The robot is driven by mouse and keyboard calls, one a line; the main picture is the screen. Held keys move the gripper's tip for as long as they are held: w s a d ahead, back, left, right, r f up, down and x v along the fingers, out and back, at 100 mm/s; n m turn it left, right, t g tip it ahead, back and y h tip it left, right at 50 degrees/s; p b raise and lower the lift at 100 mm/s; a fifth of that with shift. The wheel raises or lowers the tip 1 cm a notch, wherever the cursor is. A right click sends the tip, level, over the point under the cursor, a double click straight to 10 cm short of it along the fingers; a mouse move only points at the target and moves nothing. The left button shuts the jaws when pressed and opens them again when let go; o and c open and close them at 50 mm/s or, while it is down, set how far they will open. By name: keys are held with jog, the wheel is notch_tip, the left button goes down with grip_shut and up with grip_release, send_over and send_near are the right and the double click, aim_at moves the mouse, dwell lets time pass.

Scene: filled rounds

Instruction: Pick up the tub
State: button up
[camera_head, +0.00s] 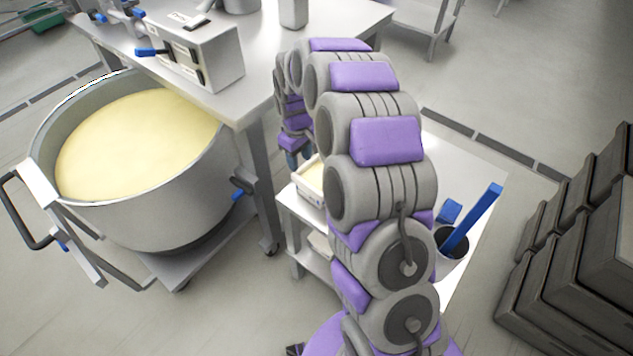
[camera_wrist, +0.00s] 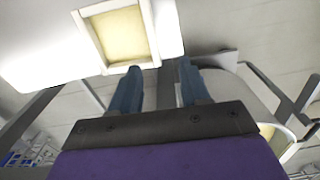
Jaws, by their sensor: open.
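A pale rectangular tub (camera_head: 307,194) with yellowish contents stands on the left edge of a small white table, partly hidden by my arm. In the wrist view the tub (camera_wrist: 91,43) shows at the top, left of centre, seen from above. My gripper (camera_wrist: 160,80) is open, its two blue fingers pointing toward the tub's near side with nothing between them. In the head view my gripper (camera_head: 298,158) is just above and left of the tub. I cannot tell the exact gap between them.
A large steel vat (camera_head: 165,225) of yellow mass stands left. A steel table (camera_head: 340,22) with a grey box device (camera_head: 195,50) is behind. The small table (camera_head: 470,165) also bears a dark cup (camera_head: 452,245) with a blue tool. Dark crates (camera_head: 570,240) stack at right.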

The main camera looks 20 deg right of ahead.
notch_tip(320, 180, down, 4)
jog(key=b, duration=0.1)
send_over(306, 189)
jog(key=d, duration=0.2)
notch_tip(306, 189, down, 4)
jog(key=f, duration=0.2)
jog(key=a+f+b, duration=0.1)
jog(key=f, duration=0.2)
jog(key=f+b, duration=0.1)
jog(key=f, duration=0.2)
jog(key=shift+w+a, duration=0.15)
jog(key=shift+w, duration=0.2)
jog(key=shift+d, duration=0.5)
jog(key=shift+a, duration=1.05)
jog(key=c, duration=0.6)
jog(key=shift+d, duration=0.35)
grip_shut()
jog(key=shift+d, duration=0.45)
jog(key=shift+a, duration=0.5)
